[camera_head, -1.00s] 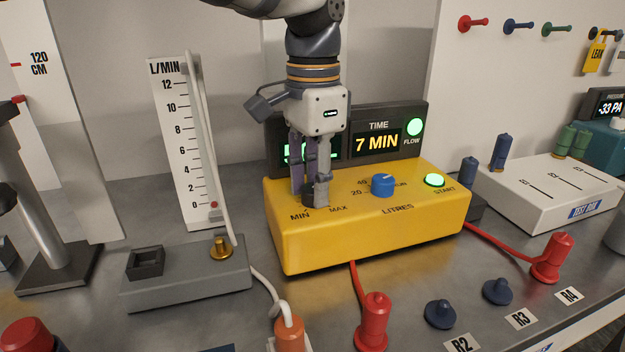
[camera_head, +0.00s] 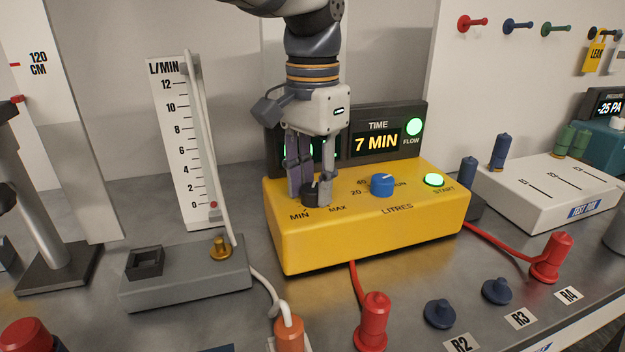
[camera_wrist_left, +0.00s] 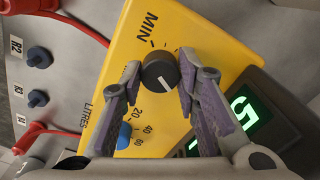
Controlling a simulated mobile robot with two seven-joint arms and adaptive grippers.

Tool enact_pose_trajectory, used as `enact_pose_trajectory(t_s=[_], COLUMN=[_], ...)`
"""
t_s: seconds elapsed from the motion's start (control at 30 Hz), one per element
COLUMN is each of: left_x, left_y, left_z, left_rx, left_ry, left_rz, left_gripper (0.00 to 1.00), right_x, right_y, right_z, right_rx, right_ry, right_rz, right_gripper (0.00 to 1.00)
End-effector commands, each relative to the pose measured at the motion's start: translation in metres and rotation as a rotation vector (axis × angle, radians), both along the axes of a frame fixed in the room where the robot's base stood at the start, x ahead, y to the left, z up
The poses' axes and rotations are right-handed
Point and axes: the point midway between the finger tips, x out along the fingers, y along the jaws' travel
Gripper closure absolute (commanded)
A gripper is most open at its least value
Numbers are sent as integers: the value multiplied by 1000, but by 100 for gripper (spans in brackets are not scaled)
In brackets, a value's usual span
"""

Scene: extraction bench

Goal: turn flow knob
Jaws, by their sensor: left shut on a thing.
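The yellow control box (camera_head: 365,231) stands on the bench with MIN and MAX marks on its top. The black flow knob (camera_head: 318,193) sits by these marks, partly hidden by my fingers. In the wrist view the knob (camera_wrist_left: 160,70) shows a white pointer line and lies between my fingertips. My left gripper (camera_head: 308,192) reaches down from above and is shut on the knob. In the wrist view the left gripper's fingers (camera_wrist_left: 158,78) flank it on both sides. The flow meter (camera_head: 180,140) has a red float (camera_head: 213,204) near 0. My right gripper is not in view.
A blue knob (camera_head: 382,186) and a lit green START button (camera_head: 434,180) are on the same box. A display (camera_head: 377,142) behind reads 7 MIN. A pressure display (camera_head: 608,106) reads -25 PA. Red plugs with cables (camera_head: 372,320) stand in front.

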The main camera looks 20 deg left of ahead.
Motion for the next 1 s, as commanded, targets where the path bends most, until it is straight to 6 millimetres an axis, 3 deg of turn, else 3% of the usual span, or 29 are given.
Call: enact_pose_trajectory(t_s=[0.07, 0.1, 0.2, 0.47, 0.57, 0.8, 1.0], left_x=[0, 0, 0, 0, 1, 2, 1], left_y=[0, 0, 0, 0, 0, -1, 0], left_z=[0, 0, 0, 1, 10, 73, 111], left_rx=[0, 0, 0, 0, 0, -2, 0], left_ry=[-1, -1, -1, -1, -4, -7, -4], left_rz=[-1, -1, -1, -1, -1, -1, -2], left_gripper=[99, 69, 50, 50, 50, 50, 50], right_x=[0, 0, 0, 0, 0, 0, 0], right_y=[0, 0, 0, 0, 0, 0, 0], right_z=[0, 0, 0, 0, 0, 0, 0], right_rx=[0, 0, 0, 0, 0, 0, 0], right_ry=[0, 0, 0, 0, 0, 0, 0], right_rz=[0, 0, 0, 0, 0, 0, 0], right_gripper=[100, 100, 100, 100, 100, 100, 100])
